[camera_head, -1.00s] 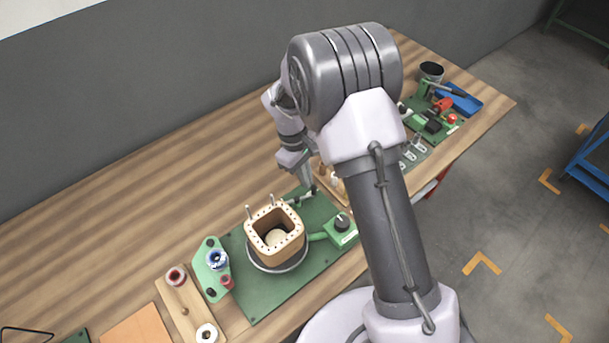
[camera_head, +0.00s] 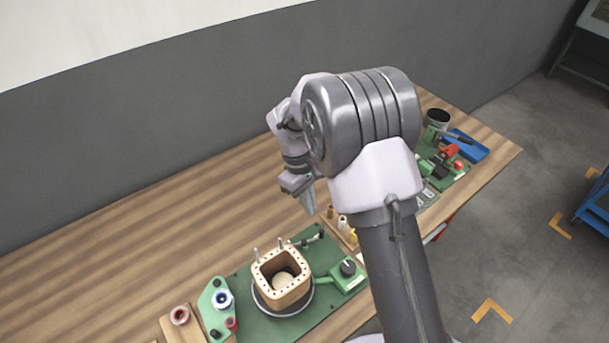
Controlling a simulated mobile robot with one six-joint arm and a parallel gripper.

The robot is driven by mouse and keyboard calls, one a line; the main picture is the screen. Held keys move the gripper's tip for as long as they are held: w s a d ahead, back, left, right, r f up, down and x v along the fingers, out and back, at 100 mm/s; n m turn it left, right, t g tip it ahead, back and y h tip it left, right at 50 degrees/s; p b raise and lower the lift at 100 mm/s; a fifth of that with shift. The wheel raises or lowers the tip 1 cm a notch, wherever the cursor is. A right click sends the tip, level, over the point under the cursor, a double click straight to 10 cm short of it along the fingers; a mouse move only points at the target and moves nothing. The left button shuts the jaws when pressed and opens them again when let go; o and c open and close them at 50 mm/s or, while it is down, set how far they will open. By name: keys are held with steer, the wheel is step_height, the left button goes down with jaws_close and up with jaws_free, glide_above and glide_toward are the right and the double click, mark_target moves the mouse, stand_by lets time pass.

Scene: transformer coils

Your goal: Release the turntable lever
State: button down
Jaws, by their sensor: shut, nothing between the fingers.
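The turntable (camera_head: 285,312) is a round dark disc on a green base plate (camera_head: 325,305). A square tan coil former (camera_head: 282,291) with two upright pins stands on it. A small dark lever (camera_head: 309,239) lies at the back right edge of the plate, behind the former. My gripper (camera_head: 309,205) points down above and behind this lever, with a visible gap between them. Its fingers are together and I see nothing held. Part of my wrist and the area behind it are hidden by my arm.
A green box with a black knob (camera_head: 348,268) sits right of the turntable. A green spool bracket (camera_head: 214,308) stands at its left. Small pegs (camera_head: 342,221) stand near my arm. A blue tray (camera_head: 466,147) and black cup (camera_head: 438,118) are far right. The table's back left is clear.

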steer(key=p+v, duration=0.2)
steer(key=v, duration=0.8)
steer(key=shift+r+p, duration=0.25)
steer(key=shift+p, duration=0.15)
steer(key=shift+w, duration=0.1)
